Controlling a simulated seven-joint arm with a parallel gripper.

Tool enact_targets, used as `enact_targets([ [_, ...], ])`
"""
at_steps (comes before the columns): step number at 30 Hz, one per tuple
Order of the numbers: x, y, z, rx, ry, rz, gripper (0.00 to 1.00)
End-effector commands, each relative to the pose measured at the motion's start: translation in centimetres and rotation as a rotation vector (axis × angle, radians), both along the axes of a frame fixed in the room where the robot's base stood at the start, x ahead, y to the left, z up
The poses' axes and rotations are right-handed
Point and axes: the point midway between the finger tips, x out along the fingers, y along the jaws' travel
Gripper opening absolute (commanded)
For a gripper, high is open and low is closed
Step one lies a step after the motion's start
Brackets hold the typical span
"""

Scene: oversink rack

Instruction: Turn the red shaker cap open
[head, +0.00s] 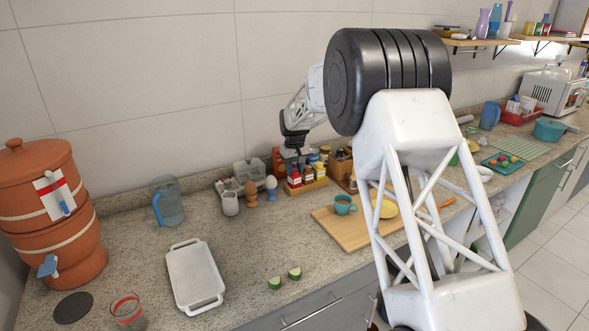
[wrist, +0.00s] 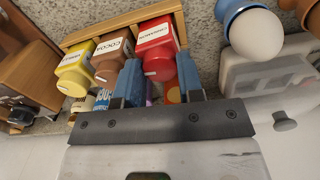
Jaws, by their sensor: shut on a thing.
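The red shaker (wrist: 157,36), labelled CINNAMON, stands in a wooden rack (wrist: 118,24) in the wrist view, beside a brown COCOA shaker (wrist: 110,54) and a yellow shaker (wrist: 76,68). In the head view the red shaker (head: 294,181) is at the left end of the rack, under my gripper (head: 293,155). In the wrist view my gripper (wrist: 158,68) has its two blue fingers on either side of the red shaker's cap end and is shut on it. The fingers partly cover the cap, and I cannot tell how far it is turned.
Egg cups (head: 250,190) and a grey egg carton (head: 248,172) stand close left of the rack. A white tray (head: 194,275) is at the front left. The tiled wall is close behind.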

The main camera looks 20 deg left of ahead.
Motion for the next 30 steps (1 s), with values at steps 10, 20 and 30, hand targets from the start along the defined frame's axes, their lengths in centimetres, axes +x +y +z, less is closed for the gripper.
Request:
enact_targets([
  [10, -0.02, 0.0, -0.06, -0.001, 0.001, 0.028, 0.11],
  [20, -0.01, 0.0, -0.05, -0.001, 0.001, 0.045, 0.11],
  [30, -0.01, 0.01, -0.02, 0.0, 0.0, 0.06, 0.11],
])
